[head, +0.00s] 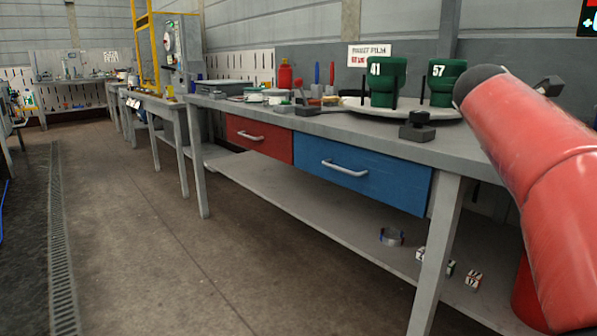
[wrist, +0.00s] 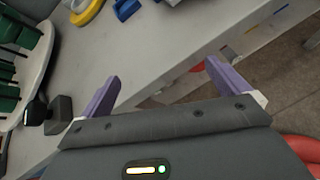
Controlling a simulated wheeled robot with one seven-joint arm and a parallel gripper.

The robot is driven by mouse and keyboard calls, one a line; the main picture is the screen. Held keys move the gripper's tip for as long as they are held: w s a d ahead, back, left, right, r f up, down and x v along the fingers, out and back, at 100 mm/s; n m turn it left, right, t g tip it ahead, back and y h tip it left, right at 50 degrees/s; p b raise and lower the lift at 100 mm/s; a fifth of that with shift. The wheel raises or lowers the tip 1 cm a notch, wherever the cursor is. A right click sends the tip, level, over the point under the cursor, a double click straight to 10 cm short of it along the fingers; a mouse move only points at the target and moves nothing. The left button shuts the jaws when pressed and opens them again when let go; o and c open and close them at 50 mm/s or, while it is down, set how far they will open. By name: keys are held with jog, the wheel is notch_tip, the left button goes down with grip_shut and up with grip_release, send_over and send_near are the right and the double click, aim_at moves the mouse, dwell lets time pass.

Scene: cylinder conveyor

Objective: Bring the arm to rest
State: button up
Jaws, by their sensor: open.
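My gripper (wrist: 161,70) shows in the wrist view with its two purple fingers spread wide and nothing between them. The fingers are over the front edge of the grey workbench (wrist: 150,45), with bench top beyond and floor to the right. In the head view my red arm (head: 545,160) reaches up from the lower right, beside the workbench (head: 320,122). My gripper cannot be made out there.
A round white tray (head: 350,104) carries green cylinders marked 41 (head: 382,85) and 57 (head: 444,85). A dark bolt-like piece (head: 416,128) stands before it. Red (head: 258,138) and blue (head: 360,174) drawers hang below. The floor (head: 150,240) at left is clear.

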jog(key=s+a+f+m+y+p, duration=0.5)
jog(key=s+a+f+m+y, duration=0.5)
jog(key=s+a+f+m, duration=1)
jog(key=s+a+f, duration=0.1)
jog(key=s+a, duration=0.1)
jog(key=a, duration=0.2)
jog(key=shift+s+f+p, duration=0.2)
jog(key=shift+f+p, duration=0.2)
